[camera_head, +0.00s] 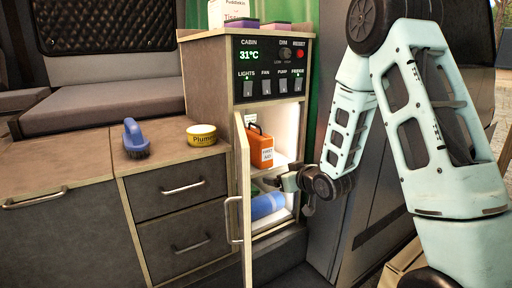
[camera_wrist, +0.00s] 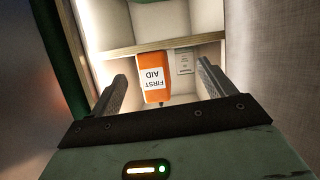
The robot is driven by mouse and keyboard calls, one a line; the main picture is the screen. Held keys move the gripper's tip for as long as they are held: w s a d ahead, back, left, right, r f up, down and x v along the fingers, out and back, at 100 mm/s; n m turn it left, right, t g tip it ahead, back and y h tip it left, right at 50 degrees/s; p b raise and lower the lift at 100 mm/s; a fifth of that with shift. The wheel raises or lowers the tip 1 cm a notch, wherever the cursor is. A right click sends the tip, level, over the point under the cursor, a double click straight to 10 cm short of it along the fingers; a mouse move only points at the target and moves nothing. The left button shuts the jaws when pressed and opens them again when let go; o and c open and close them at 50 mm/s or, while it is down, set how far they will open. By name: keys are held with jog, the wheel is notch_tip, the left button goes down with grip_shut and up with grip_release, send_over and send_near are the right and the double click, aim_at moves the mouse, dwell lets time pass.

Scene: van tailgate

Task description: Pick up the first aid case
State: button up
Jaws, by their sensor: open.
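The orange first aid case (camera_head: 260,148) stands upright on the upper shelf of the open cabinet, with a white FIRST AID label and a dark handle on top. It also shows in the wrist view (camera_wrist: 153,92), upside down, beyond and between my gripper's fingers. My gripper (camera_head: 275,181) is at the cabinet opening, just below and right of the case in the head view. In the wrist view my gripper (camera_wrist: 160,84) is open, with nothing between its fingers. The case looks apart from the fingers.
The cabinet door (camera_head: 241,200) stands open at the left of the opening. A blue rolled item (camera_head: 267,205) lies on the lower shelf. A switch panel (camera_head: 270,68) is above. A blue brush (camera_head: 135,138) and a yellow tin (camera_head: 201,135) sit on the counter.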

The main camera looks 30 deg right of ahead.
aim_at(268, 155)
jog(key=w+d+t, duration=0.1)
jog(key=w, duration=0.3)
jog(key=w+d+r+t+p, duration=0.1)
jog(key=w, duration=0.3)
jog(key=w+d+t+p, duration=0.1)
jog(key=w+t, duration=0.1)
jog(key=w, duration=0.2)
jog(key=shift+r+y, duration=0.3)
jog(key=shift+r, duration=0.05)
jog(key=w, duration=0.3)
jog(key=w+p, duration=0.1)
jog(key=shift+w+a+r, duration=0.2)
jog(key=shift+w+a, duration=0.05)
jog(key=shift+a, duration=0.05)
jog(key=shift+w, duration=0.55)
jog(key=c, duration=1.4)
